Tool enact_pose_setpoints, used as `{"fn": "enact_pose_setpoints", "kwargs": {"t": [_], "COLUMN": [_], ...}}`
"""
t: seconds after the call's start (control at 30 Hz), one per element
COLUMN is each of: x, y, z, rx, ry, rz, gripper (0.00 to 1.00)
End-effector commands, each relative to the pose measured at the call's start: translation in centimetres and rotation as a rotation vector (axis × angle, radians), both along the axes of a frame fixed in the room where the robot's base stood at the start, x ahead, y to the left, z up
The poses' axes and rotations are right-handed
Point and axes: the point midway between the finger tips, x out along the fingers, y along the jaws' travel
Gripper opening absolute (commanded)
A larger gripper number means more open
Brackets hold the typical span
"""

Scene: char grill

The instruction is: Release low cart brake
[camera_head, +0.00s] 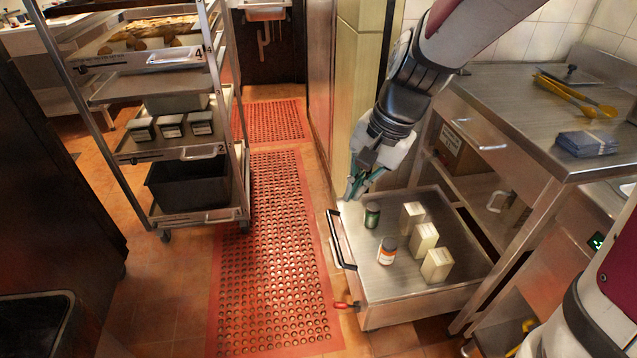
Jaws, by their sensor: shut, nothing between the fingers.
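The low cart (420,294) is a steel flat-topped cart at the lower right, partly under the steel table. A black push handle (341,240) stands along its left side. A small red lever (346,305), likely the brake, sticks out at its lower front left corner. My gripper (352,189) hangs above the cart's far left corner, beyond the handle and away from the red lever. Its fingers point down and are shut with nothing visible between them.
On the cart stand a green jar (372,214), an orange-and-white bottle (387,250) and several pale boxes (423,240). A tall rack (222,140) stands at the left. A red perforated mat (270,280) covers the clear floor left of the cart. The steel table (520,120) borders the right.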

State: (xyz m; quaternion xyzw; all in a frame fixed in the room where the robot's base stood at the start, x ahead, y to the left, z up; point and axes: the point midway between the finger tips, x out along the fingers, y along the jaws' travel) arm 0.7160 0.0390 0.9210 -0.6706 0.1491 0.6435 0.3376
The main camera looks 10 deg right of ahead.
Motion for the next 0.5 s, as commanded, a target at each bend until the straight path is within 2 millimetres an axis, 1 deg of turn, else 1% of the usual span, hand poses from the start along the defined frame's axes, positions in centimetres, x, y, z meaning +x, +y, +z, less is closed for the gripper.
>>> {"fn": "enact_pose_setpoints", "kwargs": {"t": [0.03, 0.27, 0.3, 0.37, 0.4, 0.47, 0.5], "x": [1.2, 5.5, 6.1, 7.0, 7.6, 8.4, 8.8], "y": [0.0, -0.1, -0.2, -0.3, -0.5, -0.7, -0.9], "z": [-2.5, -11.3, -12.9, -15.4, -17.1, -19.7, -21.4], "rx": [0.003, 0.002, -0.001, -0.008, -0.014, -0.025, -0.033], "ry": [0.025, 0.108, 0.121, 0.140, 0.154, 0.170, 0.182], "rz": [-0.036, -0.216, -0.249, -0.296, -0.327, -0.374, -0.404], "gripper": [0.00, 0.00, 0.00, 0.00, 0.00, 0.00, 0.00]}}
